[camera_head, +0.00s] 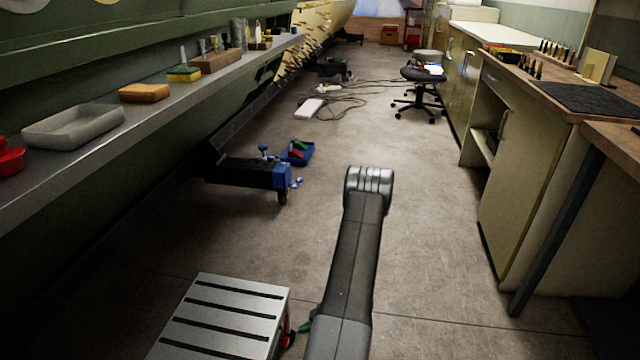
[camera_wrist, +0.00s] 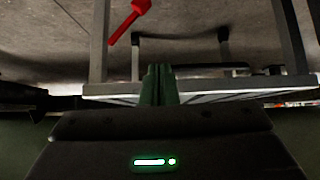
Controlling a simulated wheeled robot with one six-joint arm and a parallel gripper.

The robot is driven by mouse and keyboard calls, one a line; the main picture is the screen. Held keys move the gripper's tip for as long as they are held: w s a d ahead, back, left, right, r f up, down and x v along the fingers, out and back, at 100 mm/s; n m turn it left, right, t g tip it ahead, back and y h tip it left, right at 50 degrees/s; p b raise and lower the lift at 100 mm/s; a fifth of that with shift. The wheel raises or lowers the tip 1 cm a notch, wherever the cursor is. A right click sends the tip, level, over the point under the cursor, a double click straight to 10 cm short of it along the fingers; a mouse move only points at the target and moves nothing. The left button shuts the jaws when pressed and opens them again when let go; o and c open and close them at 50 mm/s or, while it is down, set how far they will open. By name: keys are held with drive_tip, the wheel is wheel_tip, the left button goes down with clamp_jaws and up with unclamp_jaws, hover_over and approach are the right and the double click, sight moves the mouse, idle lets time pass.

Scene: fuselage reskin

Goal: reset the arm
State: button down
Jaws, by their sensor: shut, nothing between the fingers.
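My gripper (camera_wrist: 160,84) shows in the wrist view as two green fingers pressed together, with nothing between them. In the head view my dark grey arm rises from the bottom middle to a silver elbow. Its lower part hides most of the gripper. A small green piece beside the arm at the bottom looks like the fingertips, close to the right side of a step stool (camera_head: 228,312). In the wrist view the stool's edge (camera_wrist: 235,95) and legs appear behind the fingers; I cannot tell the exact gap.
A red object (camera_wrist: 130,20) shows beside the stool legs. A shelf (camera_head: 60,182) with a grey tray (camera_head: 74,127) and blocks runs along the left. A workbench (camera_head: 600,105) stands right. A blue-ended stand (camera_head: 248,173) and stool chair (camera_head: 422,85) are farther off. The middle floor is clear.

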drive_tip(key=shift+w+d+v, duration=0.1)
drive_tip(key=shift+v, duration=0.75)
drive_tip(key=shift+w+d+v, duration=0.15)
drive_tip(key=shift+v, duration=0.7)
drive_tip(key=shift+a+f, duration=0.1)
drive_tip(key=shift+f, duration=0.15)
